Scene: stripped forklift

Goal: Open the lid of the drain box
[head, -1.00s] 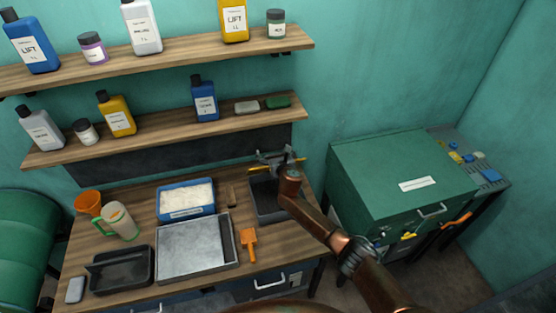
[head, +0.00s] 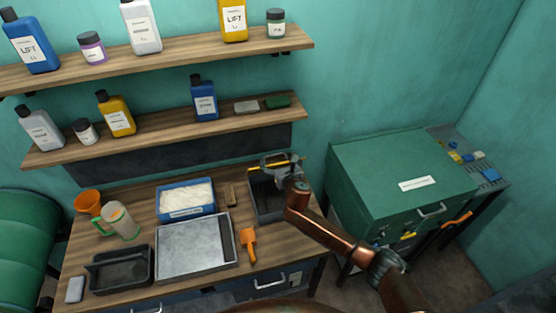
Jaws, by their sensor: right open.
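A dark grey box (head: 268,204) stands at the right end of the wooden bench. I take it for the drain box, but no readable label confirms this. Its inside looks dark, and my arm and gripper cover part of it, so I cannot tell how its lid stands. My right gripper (head: 279,166) is open over the box's back edge. A thin yellow piece (head: 255,170) shows beside the fingers; contact is unclear. My left gripper is out of view.
The bench holds a blue tray of white material (head: 186,212), a grey metal tray (head: 190,262), an orange scoop (head: 248,243) and a black tray (head: 103,284). A shut green cabinet (head: 395,162) stands right. Bottle shelves (head: 165,133) hang above.

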